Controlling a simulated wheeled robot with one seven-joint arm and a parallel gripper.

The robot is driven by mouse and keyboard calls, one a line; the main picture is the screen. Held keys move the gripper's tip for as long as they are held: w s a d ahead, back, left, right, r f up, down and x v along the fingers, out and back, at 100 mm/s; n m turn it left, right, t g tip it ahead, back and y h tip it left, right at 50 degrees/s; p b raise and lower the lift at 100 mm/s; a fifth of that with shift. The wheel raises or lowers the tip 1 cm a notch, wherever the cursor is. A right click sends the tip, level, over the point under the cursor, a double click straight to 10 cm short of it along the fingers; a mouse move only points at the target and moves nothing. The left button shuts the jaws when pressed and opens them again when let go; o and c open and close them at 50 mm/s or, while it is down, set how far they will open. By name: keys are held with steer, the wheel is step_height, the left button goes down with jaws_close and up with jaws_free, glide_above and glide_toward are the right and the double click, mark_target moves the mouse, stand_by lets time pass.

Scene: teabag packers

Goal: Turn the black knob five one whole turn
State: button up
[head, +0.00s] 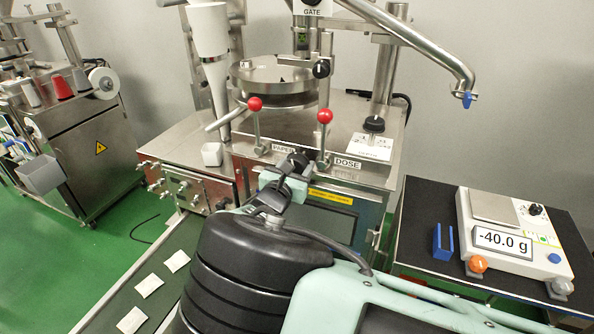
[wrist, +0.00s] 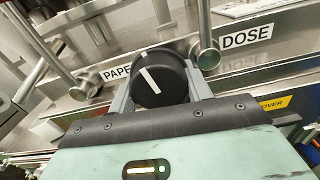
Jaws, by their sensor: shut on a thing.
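A round black knob (wrist: 165,88) with a white pointer line sits on the front of the steel machine, between the PAPER and DOSE labels. In the wrist view its line tilts, its top end leaning a little left. My gripper (wrist: 160,80) is shut on this knob, one finger on each side. In the head view my gripper (head: 290,170) reaches the machine's front face, and the knob (head: 298,160) is mostly hidden by it. I cannot read a number on the knob.
Two red-ball levers (head: 255,104) (head: 325,116) rise close to my gripper. Another black knob (head: 374,124) stands on the machine top to the right. A scale (head: 520,240) reading -40.0 g is on a black table at right. Teabags (head: 148,285) lie on a belt at left.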

steer(key=shift+m+b, duration=0.6)
steer(key=shift+m, duration=0.5)
steer(key=o, duration=0.7)
steer(key=shift+a, duration=0.1)
steer(key=p+v, duration=0.3)
steer(key=v, duration=1.4)
steer(key=shift+s, duration=0.2)
